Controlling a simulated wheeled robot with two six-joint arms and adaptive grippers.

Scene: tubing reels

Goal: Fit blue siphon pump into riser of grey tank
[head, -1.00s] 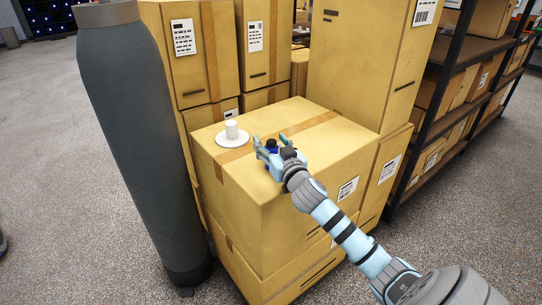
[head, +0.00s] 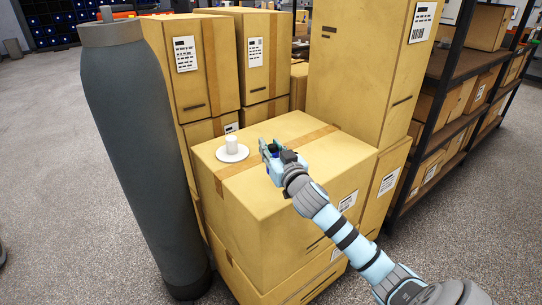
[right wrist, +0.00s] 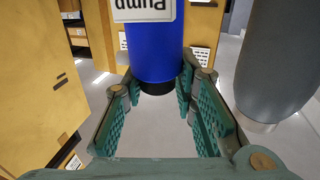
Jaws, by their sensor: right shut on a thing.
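The grey tank (head: 150,150) is a tall dark cylinder at the left of the head view. A short narrow riser (head: 105,13) stands up from its top. The blue siphon pump (right wrist: 155,48) is an upright blue cylinder with a black lower end and a white label in the right wrist view. My right gripper (head: 270,152) is shut on the pump above the front carton; its fingers (right wrist: 160,88) flank the pump in the right wrist view. In the head view the gripper mostly hides the pump. I cannot tell whether the pump touches the carton. My left gripper is out of view.
The front carton (head: 300,190) carries a white round plate with a white peg (head: 232,148), left of my right gripper. Taller cartons (head: 360,70) stand behind. A dark shelf rack (head: 450,100) stands at the right. Open floor (head: 60,220) lies left of the tank.

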